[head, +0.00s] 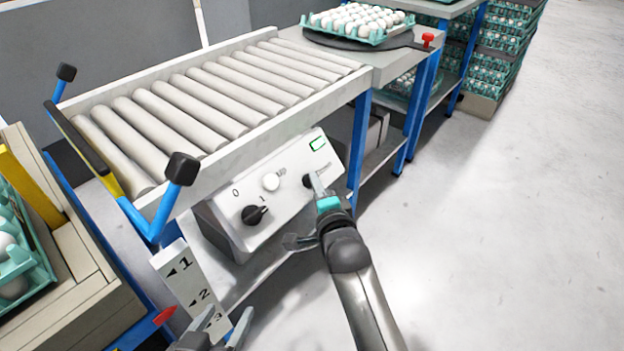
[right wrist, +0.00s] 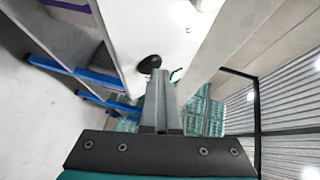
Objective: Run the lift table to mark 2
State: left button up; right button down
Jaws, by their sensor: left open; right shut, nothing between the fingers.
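The lift table's red pointer (head: 164,316) is beside the white scale plate (head: 181,278), roughly level with mark 2, though the slanted view makes this hard to judge. The control panel (head: 285,205) has a black rotary knob (head: 255,214) turned towards 1, a white button (head: 270,181) labelled UP and a black button (head: 308,181). My right gripper (head: 318,186) is shut and empty, its tips at the black button; whether they touch is unclear. The right wrist view shows the black button (right wrist: 149,64) at the fingertips. My left gripper (head: 215,335) is open, low by the scale.
A roller conveyor (head: 225,85) runs above the panel, with a blue post and black knob at its near corner. A turntable (head: 340,40) at the back holds an egg tray (head: 372,34). Another egg tray (head: 35,268) stands at left. The floor at right is clear.

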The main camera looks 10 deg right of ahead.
dwell(0.9)
jog(key=shift+s+d+r+p, duration=0.45)
jog(key=shift+s+r+p, duration=0.2)
jog(key=shift+p, duration=0.65)
jog(key=s+d+r+p, duration=0.1)
jog(key=p, duration=0.1)
jog(key=s+d+r+p, duration=0.1)
jog(key=r+p, duration=0.1)
jog(key=p, duration=0.1)
jog(key=shift+s+d+r+p, duration=0.15)
jog(key=shift+s+r+p, duration=0.05)
jog(key=shift+s+p, duration=0.2)
jog(key=shift+f, duration=0.1)
